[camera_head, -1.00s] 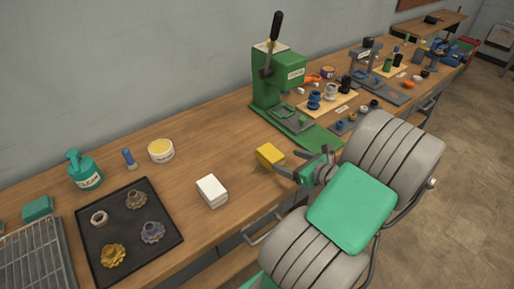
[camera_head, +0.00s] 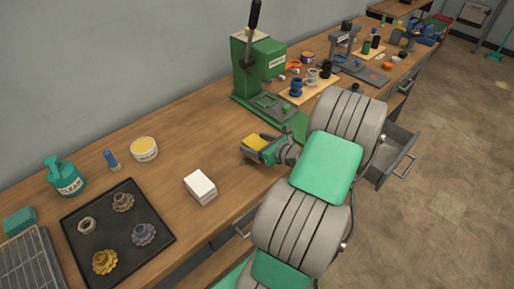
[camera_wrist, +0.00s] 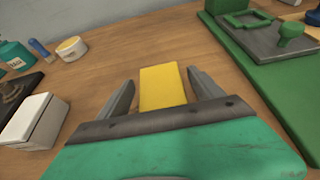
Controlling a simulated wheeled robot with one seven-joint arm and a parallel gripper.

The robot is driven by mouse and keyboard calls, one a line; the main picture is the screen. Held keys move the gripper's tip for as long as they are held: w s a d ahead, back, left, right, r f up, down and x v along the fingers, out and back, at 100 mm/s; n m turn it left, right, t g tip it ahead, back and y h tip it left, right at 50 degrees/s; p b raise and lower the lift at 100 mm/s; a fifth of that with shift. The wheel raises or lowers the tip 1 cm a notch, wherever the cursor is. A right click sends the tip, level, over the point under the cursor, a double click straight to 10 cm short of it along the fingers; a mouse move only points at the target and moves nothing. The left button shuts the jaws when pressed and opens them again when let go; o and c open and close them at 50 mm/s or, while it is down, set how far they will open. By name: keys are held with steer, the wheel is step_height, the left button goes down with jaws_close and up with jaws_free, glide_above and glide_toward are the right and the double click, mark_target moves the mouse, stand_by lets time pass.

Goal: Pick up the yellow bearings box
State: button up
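The yellow bearings box (camera_head: 256,142) sits on the wooden workbench (camera_head: 195,132), left of the green press. In the wrist view the yellow box (camera_wrist: 162,86) lies between my two fingers, with a gap showing on each side. My gripper (camera_head: 258,149) is open around the box, its fingers low over the bench. The open gripper also shows in the wrist view (camera_wrist: 160,92). The near end of the box is hidden behind the gripper body in the wrist view.
A white box (camera_head: 200,187) stands left of my gripper. The green press (camera_head: 256,75) stands behind and right. A black tray (camera_head: 118,228) with several gears, a green bottle (camera_head: 64,178) and a yellow-lidded tub (camera_head: 144,149) are farther left. An open drawer (camera_head: 394,160) sticks out at right.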

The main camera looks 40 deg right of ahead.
jaws_close()
stand_by(0.7)
